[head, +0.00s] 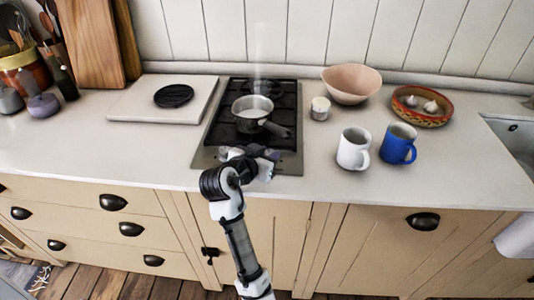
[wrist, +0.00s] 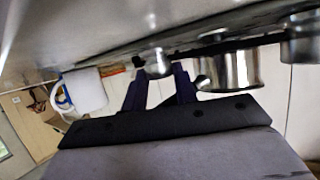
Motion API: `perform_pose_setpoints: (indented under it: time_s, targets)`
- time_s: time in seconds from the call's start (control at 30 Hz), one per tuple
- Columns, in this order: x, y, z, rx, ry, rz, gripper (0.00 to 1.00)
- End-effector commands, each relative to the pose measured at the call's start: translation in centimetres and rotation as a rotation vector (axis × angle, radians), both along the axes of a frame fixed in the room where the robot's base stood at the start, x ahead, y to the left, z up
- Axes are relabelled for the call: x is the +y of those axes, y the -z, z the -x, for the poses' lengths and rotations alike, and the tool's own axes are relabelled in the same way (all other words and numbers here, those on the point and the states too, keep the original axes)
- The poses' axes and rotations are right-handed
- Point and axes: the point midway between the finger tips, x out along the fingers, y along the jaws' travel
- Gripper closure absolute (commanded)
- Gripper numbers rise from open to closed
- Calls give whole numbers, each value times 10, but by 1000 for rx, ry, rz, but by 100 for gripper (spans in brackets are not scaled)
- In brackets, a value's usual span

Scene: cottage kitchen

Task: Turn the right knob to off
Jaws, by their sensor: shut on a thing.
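The cooktop (head: 228,110) is a dark hob with a steel front strip, set in the counter. My gripper (head: 264,163) is over the right end of that strip and hides the right knob in the head view. In the wrist view, which looks upside down, the small steel right knob (wrist: 157,64) sits between the two dark fingers of my gripper (wrist: 160,80), which is shut on it. The knob's turn angle cannot be read. Another steel knob (wrist: 301,40) shows at the right edge of the wrist view, apart from my fingers.
A steaming saucepan (head: 250,108) stands on the hob, its dark handle pointing front right; it also shows in the wrist view (wrist: 235,70). A white mug (head: 352,150) and blue mug (head: 397,145) stand to the right. A small jar (head: 320,108) stands beside the hob.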

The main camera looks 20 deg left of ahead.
Motion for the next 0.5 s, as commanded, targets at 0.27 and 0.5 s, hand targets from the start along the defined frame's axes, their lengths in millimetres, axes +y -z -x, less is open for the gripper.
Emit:
perform_pose_setpoints:
  time_s: [0.27, 0.5]
  targets:
    - [0, 1, 0, 2, -1, 0, 50]
    - [0, 0, 0, 1, -1, 0, 50]
